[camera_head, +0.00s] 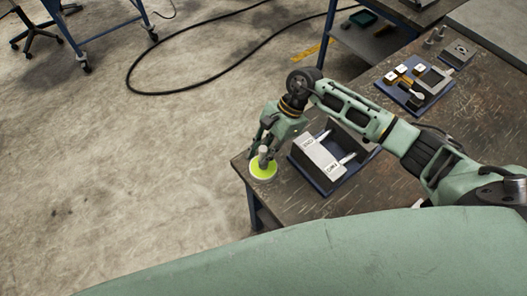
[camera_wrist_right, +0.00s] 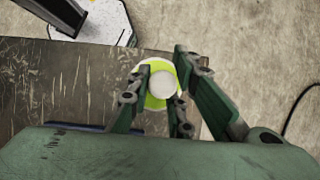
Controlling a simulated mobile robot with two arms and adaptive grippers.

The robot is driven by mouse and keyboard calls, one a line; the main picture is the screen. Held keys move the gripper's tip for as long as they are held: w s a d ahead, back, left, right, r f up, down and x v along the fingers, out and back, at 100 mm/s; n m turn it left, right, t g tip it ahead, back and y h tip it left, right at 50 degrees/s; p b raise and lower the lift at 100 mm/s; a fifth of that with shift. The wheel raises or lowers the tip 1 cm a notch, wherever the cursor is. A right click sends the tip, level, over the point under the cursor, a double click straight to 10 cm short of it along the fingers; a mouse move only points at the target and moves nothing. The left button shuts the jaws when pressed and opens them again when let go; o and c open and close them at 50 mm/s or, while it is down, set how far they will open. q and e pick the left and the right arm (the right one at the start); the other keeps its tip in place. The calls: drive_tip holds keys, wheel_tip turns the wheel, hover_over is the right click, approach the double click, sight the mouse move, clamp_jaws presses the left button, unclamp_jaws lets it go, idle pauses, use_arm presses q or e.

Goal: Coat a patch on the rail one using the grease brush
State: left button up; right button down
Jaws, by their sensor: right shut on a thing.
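My right gripper (camera_head: 262,147) is at the near left corner of the workbench, pointing down. It is shut on the grease brush, whose grey handle (camera_head: 263,157) shows below the fingers. The brush stands over a round yellow-green grease pot (camera_head: 263,172); its bristles are hidden. In the right wrist view the pale round handle end (camera_wrist_right: 162,86) sits between the fingers (camera_wrist_right: 164,90), with the yellow-green pot (camera_wrist_right: 152,102) behind it. To the right is a dark fixture with a light grey labelled block (camera_head: 318,157) and two pale rails (camera_head: 348,158); the labels are too small to read surely. My left gripper is not in view.
A blue tray (camera_head: 388,88) with small blocks and parts lies farther back on the workbench (camera_head: 390,165). A metal block (camera_head: 459,53) stands behind it. Bare bench surrounds the fixture. A black cable (camera_head: 190,88) lies on the floor, clear of the bench top.

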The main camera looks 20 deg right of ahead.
drive_tip(key=shift+f+b, duration=0.3)
drive_tip(key=shift+s+f+b, duration=0.1)
drive_tip(key=shift+b, duration=0.4)
idle(2.1)
wheel_tip(320, 180, up, 2)
drive_tip(key=shift+r+p, duration=0.1)
drive_tip(key=shift+p, duration=0.4)
drive_tip(key=shift+r+p, duration=0.8)
drive_tip(key=shift+r, duration=1.7)
